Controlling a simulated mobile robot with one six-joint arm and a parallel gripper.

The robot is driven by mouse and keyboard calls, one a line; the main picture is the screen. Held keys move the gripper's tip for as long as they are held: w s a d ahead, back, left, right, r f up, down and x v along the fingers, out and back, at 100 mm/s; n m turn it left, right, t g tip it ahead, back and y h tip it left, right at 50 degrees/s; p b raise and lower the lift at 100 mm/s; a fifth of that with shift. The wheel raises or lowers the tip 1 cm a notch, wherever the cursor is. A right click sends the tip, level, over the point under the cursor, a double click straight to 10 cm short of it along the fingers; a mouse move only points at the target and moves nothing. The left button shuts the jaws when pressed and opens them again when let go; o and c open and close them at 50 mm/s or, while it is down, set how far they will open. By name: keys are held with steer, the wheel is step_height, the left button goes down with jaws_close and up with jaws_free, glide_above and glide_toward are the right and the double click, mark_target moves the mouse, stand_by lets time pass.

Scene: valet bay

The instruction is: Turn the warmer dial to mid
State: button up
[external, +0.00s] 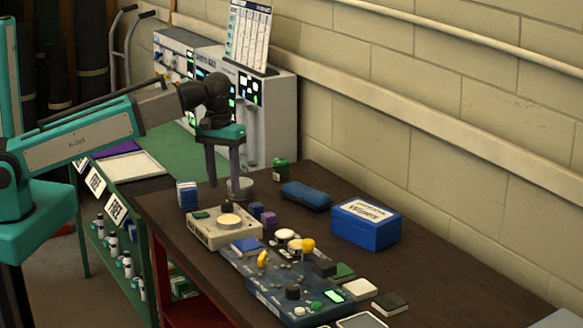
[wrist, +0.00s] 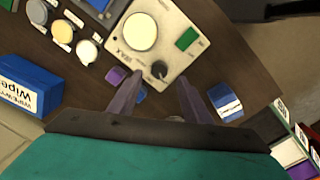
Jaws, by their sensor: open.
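The warmer is a beige box (external: 211,236) on the brown table, with a round cream plate (external: 229,221) on top. In the wrist view the warmer (wrist: 168,38) shows its plate (wrist: 140,32), a green patch (wrist: 186,39) and a dark dial (wrist: 159,69) near one edge. The dial's pointer and setting are too small to read. My gripper (external: 224,188) is open and empty, pointing down above the warmer's far side. In the wrist view the fingertips of my gripper (wrist: 158,79) appear on either side of the dial, seemingly above it.
A blue-and-white block (external: 187,194) and small purple and blue blocks (external: 268,221) stand close to the warmer. A blue wipes box (external: 366,226) and blue case (external: 306,196) lie right. A grey-blue panel (external: 262,278) with several knobs is in front. A silver cylinder (external: 239,189) stands behind.

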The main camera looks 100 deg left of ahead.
mark_target(226, 202)
steer(key=shift+w+f+p, duration=0.1)
steer(key=shift+f+p, duration=0.55)
steer(key=shift+f, duration=2.15)
steer(key=shift+c, duration=0.4)
steer(key=c, duration=1)
steer(key=shift+o, duration=0.2)
steer(key=shift+m, duration=0.4)
steer(key=m, duration=0.5)
steer(key=shift+a+m, duration=0.1)
steer(key=shift+m, duration=0.2)
steer(key=m, duration=0.5)
steer(key=shift+m, duration=0.3)
